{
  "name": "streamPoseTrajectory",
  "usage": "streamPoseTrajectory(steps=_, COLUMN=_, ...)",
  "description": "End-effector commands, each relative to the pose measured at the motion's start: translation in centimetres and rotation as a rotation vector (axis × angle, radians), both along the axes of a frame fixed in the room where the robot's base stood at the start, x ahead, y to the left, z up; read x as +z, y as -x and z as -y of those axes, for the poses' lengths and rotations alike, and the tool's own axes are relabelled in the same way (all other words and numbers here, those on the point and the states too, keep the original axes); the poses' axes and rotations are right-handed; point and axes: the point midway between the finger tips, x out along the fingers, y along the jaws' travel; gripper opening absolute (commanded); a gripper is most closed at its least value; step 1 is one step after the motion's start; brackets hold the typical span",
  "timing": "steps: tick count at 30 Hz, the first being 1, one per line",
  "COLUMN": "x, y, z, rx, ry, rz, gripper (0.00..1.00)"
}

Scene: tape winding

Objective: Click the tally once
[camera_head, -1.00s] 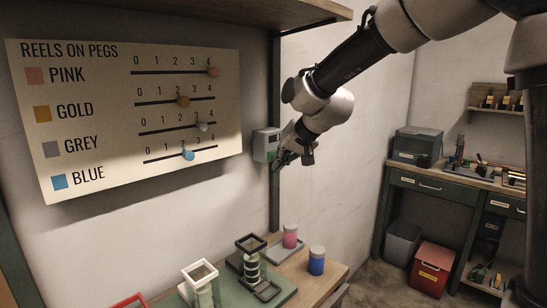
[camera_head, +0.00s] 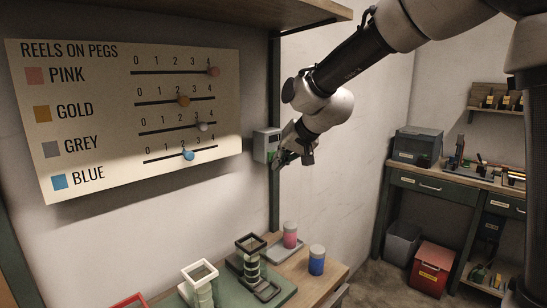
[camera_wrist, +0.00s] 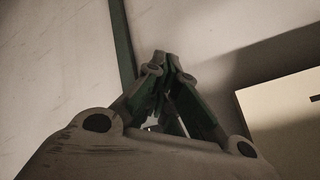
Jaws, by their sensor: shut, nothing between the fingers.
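The tally appears to be the small grey box (camera_head: 265,145) on the dark green post, to the right of the board in the head view. A darker face shows on its right side; any button or reading is too small to make out. My gripper (camera_head: 279,163) is shut and empty, just right of and slightly below the box. I cannot tell whether it touches the box. In the wrist view, my fingertips (camera_wrist: 168,62) are together, and the tally cannot be made out there.
A board (camera_head: 125,115) headed "REELS ON PEGS" with sliders hangs left of the tally. The green post (camera_head: 274,210) runs down behind the bench. On the bench (camera_head: 322,283) stand a pink reel (camera_head: 290,235), a blue reel (camera_head: 317,261) and open frames. A shelf (camera_head: 230,12) overhangs above.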

Motion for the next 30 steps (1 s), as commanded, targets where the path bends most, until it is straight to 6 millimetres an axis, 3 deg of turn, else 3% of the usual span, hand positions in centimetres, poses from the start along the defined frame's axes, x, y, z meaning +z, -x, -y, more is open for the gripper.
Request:
streamPoseTrajectory(steps=17, x=0.0, y=1.0, z=1.0, rx=0.000, ry=0.000, rz=0.000, gripper=0.00)
streamPoseTrajectory(steps=30, x=0.0, y=3.8, z=3.9, rx=-0.001, ry=0.000, rz=-0.001, gripper=0.00)
